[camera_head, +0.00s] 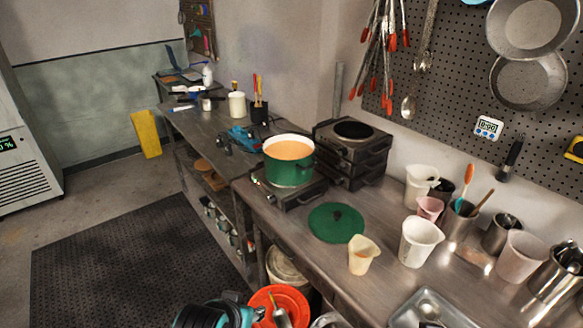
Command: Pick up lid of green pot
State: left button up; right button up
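The green lid (336,224) lies flat on the metal worktop, with a dark knob in its middle. The green pot (288,172) stands uncovered on a hot plate behind and left of the lid, and an orange-tan liquid shows inside its white rim. The lid is apart from the pot, and nothing covers it. I cannot make out the fingers of either gripper in this view. A black and teal shape shows at the bottom edge, left of the middle; I cannot tell which part it is.
A cream measuring cup (362,256) stands close to the lid's front right, with a white pitcher (418,244) beyond it. Stacked black hot plates (352,160) stand behind the pot. An orange bucket (262,304) sits below the worktop's front edge. A metal tray (447,304) lies at front right.

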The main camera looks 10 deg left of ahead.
aim_at(335, 223)
jog(key=i+j+z, duration=0.15)
jog(key=z, duration=0.2)
jog(key=i+j+z, duration=0.2)
jog(key=z, duration=0.2)
jog(key=i+j+z, duration=0.2)
jog(key=z, duration=0.15)
jog(key=j, duration=0.1)
